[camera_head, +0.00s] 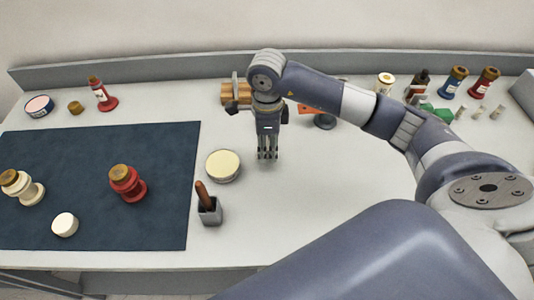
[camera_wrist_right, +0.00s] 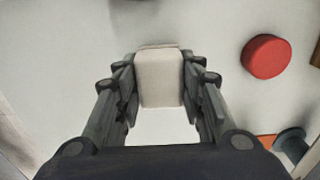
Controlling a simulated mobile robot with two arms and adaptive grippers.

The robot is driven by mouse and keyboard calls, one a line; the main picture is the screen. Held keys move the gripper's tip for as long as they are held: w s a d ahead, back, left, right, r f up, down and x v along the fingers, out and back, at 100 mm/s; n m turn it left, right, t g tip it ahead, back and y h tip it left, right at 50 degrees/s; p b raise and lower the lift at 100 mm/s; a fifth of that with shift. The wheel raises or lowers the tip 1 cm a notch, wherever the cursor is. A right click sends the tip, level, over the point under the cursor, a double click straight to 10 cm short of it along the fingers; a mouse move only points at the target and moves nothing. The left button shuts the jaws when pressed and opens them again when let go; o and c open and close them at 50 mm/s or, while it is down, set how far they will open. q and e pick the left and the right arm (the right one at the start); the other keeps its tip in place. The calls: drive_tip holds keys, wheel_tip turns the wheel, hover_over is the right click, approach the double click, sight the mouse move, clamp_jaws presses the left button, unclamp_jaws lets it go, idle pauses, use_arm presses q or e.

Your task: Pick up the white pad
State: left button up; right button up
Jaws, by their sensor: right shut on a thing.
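The white pad (camera_wrist_right: 160,78) shows in the wrist view as a pale block with rounded corners, between the fingers of my right gripper (camera_wrist_right: 162,100). The fingers are shut on its two sides. In the head view my right gripper (camera_head: 267,154) points down over the bare tabletop, right of a round cream-topped tin. I cannot make out the pad there, and I cannot tell whether it touches the table. My left gripper is not in view.
The cream-topped tin (camera_head: 223,166) and a grey holder with a brown-handled tool (camera_head: 210,211) stand close left. A dark mat (camera_head: 90,150) bears red and cream bushings. Bottles line the back right. A red round thing (camera_wrist_right: 266,56) shows in the wrist view.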

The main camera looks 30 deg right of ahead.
drive_tip(key=s+a+b, duration=0.1)
drive_tip(key=s+a, duration=0.2)
drive_tip(key=a, duration=0.1)
drive_tip(key=s+a+r+b, duration=0.1)
drive_tip(key=s+a, duration=0.2)
drive_tip(key=s+a+b, duration=0.2)
drive_tip(key=s+a, duration=0.2)
drive_tip(key=shift+a+r, duration=0.3)
drive_tip(key=shift+a, duration=0.05)
drive_tip(key=shift+s+a, duration=0.2)
drive_tip(key=shift+s, duration=0.1)
